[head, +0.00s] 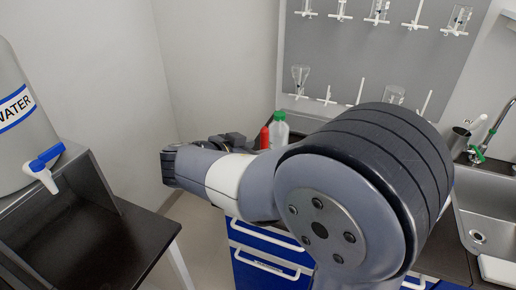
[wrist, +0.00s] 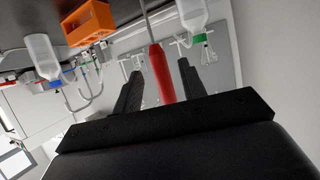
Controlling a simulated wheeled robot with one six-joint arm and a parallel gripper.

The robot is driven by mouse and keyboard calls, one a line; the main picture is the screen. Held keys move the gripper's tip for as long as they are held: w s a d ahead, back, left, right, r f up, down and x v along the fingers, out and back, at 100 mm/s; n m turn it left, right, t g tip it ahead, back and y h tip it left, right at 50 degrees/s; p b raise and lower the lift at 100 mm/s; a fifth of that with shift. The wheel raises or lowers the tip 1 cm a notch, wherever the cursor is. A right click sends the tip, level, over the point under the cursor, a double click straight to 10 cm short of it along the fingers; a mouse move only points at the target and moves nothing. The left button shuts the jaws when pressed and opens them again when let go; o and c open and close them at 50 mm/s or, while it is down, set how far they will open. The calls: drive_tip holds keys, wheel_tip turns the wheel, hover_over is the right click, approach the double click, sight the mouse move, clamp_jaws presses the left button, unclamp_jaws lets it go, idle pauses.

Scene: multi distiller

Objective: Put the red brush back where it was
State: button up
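The red brush (wrist: 160,75) shows its red handle in the wrist view, with a thin grey rod running up from it in the picture. My gripper (wrist: 159,66) has its two dark fingers apart, one on each side of the handle, with gaps visible on both sides. The handle's lower end is hidden by the gripper body. In the head view a red object (head: 265,137), likely the handle, stands beside a green-capped bottle (head: 279,130). My arm hides what is below it. The brush's bristles are not visible.
The wrist picture appears upside down; an orange box (wrist: 90,22) and a white bottle (wrist: 42,56) show there. A pegboard (head: 385,65) with glassware is behind my arm. A sink (head: 480,225) is at right. A water tank (head: 22,120) stands on a dark table at left.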

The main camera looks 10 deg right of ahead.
drive_tip(key=b+v, duration=0.1)
drive_tip(key=v, duration=0.9)
drive_tip(key=shift+s+a, duration=0.15)
drive_tip(key=shift+a, duration=0.1)
